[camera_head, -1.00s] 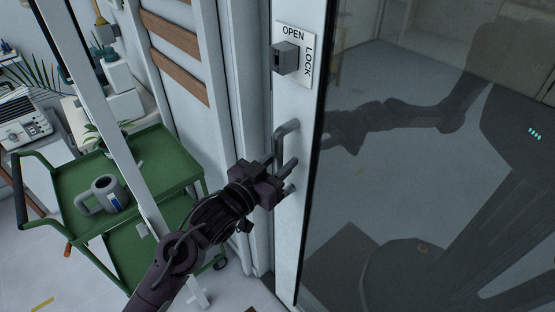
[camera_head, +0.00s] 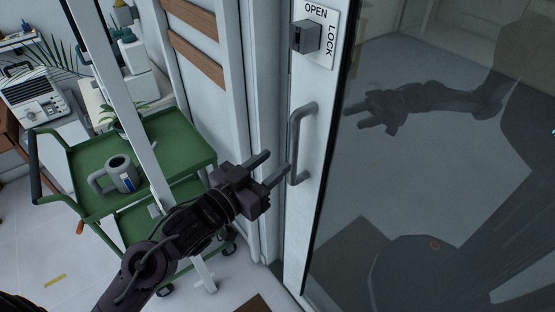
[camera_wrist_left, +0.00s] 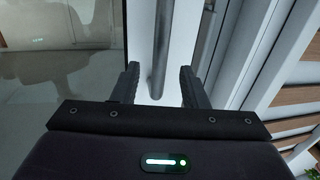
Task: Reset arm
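My left gripper (camera_head: 274,166) is open and empty, just left of the grey door handle (camera_head: 300,143) in the head view. Its two fingers point toward the handle and show a clear gap between them. In the left wrist view the fingers of my left gripper (camera_wrist_left: 156,86) are spread, and the handle (camera_wrist_left: 160,50) stands beyond them, between their tips in the picture. Nothing is held. My right gripper is not in view.
The glass door (camera_head: 420,150) fills the right side, with an OPEN/LOCK latch (camera_head: 306,37) above the handle. A green cart (camera_head: 150,215) with a grey mug (camera_head: 122,175) stands at left. A grey device (camera_head: 40,100) is behind it.

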